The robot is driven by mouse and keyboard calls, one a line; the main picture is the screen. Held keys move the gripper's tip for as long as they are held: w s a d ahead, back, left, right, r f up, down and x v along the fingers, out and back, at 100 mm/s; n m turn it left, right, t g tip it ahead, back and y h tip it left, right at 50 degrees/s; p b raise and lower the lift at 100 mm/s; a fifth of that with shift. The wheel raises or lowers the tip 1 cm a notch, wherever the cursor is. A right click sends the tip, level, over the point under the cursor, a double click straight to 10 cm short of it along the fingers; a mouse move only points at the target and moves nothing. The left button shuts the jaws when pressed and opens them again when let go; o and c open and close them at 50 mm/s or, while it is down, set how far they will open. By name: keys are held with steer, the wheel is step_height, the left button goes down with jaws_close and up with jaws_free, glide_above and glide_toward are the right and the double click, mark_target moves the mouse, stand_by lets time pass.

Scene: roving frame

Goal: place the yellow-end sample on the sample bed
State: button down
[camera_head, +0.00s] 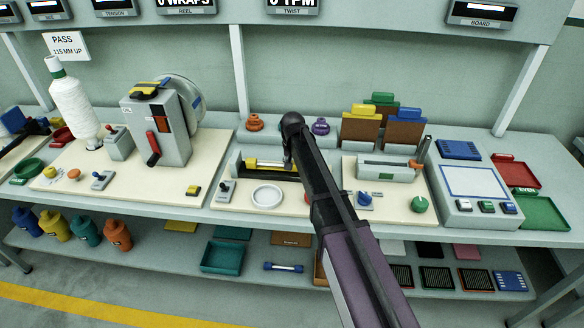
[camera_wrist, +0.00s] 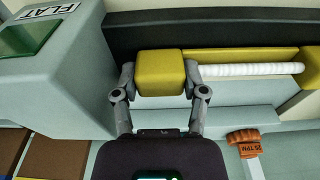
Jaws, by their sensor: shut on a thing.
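The yellow-end sample (camera_head: 250,163), a white wound rod with yellow block ends, lies level over the tester at the middle of the bench. In the wrist view my gripper (camera_wrist: 160,75) is shut on one yellow block of the sample (camera_wrist: 160,66), with a finger on each side. The white rod runs right to the other yellow end. A grey bed with a dark rail (camera_wrist: 225,30) and a yellow strip lies right behind it. I cannot tell whether the sample touches the bed. In the head view my arm hides my gripper and the near end.
A grey box marked FLAT (camera_wrist: 50,70) stands close left of my gripper in the wrist view. A white round dish (camera_head: 267,196) lies in front of the tester. A blue-ended sample (camera_head: 283,267) lies on the lower shelf. Coloured boards (camera_head: 404,130) stand at the back right.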

steer(key=shift+f, duration=0.1)
steer(key=shift+c, duration=2.1)
jaws_free()
step_height(320, 180, up, 12)
steer(key=s+p, duration=0.1)
steer(key=p, duration=1.1)
steer(key=shift+s, duration=0.25)
steer(key=s+d+g, duration=0.1)
steer(key=s+d, duration=2.1)
steer(key=s, duration=0.2)
steer(key=shift+s+d, duration=0.25)
steer(key=shift+d, duration=0.1)
